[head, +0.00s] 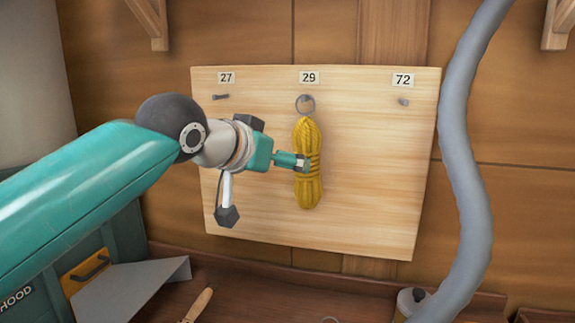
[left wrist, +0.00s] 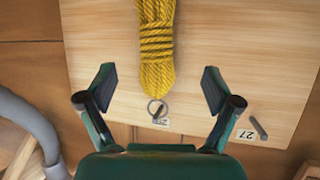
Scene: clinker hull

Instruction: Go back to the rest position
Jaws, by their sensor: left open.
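A coiled yellow rope (head: 308,185) hangs by a metal ring (head: 305,104) under the label 29 on a pale wooden board (head: 370,190). My left gripper (head: 301,162) is in front of the board, overlapping the rope's middle in the head view. In the left wrist view, which is turned upside down, its fingers are spread wide and empty. The rope (left wrist: 157,45) shows beyond and between them, with the ring (left wrist: 157,108) lower down. Whether a finger touches the rope cannot be told. My right gripper is not in view.
Bare pegs sit under labels 27 (head: 221,97) and 72 (head: 403,102). A thick grey hose (head: 455,130) hangs right of the board. Below are a wooden bench, a grey sheet-like piece (head: 135,290), a wooden handle (head: 198,306) and a teal cabinet (head: 125,235).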

